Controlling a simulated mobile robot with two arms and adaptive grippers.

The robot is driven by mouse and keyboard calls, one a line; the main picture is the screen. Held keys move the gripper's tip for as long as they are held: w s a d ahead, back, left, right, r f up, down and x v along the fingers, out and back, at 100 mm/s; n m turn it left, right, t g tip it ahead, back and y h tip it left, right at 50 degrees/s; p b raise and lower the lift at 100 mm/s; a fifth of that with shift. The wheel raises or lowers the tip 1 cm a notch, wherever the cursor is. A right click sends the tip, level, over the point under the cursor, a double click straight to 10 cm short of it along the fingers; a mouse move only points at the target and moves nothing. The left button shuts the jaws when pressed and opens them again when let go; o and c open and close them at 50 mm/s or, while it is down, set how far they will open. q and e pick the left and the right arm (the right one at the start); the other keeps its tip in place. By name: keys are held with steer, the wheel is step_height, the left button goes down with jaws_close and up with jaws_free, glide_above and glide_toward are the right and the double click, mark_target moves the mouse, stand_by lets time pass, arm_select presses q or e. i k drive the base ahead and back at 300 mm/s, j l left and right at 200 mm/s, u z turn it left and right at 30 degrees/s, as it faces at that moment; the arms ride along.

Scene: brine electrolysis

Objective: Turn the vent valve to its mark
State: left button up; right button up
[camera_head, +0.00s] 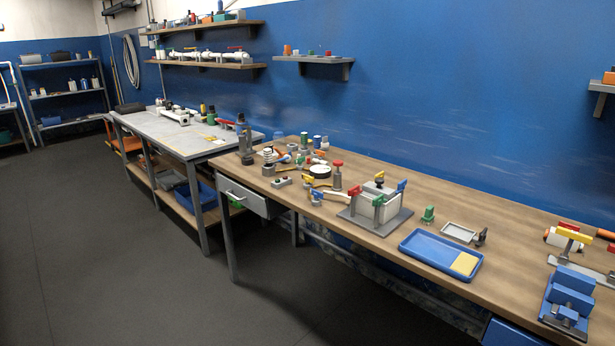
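A grey-white box-shaped cell (372,213) stands on a grey base plate (347,214) on the long wooden bench. It carries a yellow handle (379,175) on top, a blue handle (402,185) at its right and a green handle (378,201) at its front. A grey post with a red handle (338,163) stands just left of it. I cannot tell which of these is the vent valve, and its mark is too small to make out. Neither of my grippers is in view.
A blue tray (420,253) with a yellow pad (464,263), a small white tray (458,232) and a green fitting (428,214) lie right of the cell. A blue vise (567,298) stands at the right. Clutter crowds the bench's left end. The floor (110,250) in front is clear.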

mark_target(308, 179)
steer(key=i+l+u, duration=0.1)
steer(key=u, duration=0.3)
steer(key=i+l+u, duration=0.15)
steer(key=u, duration=0.2)
steer(key=i+l+u, duration=0.15)
steer(key=u, duration=0.25)
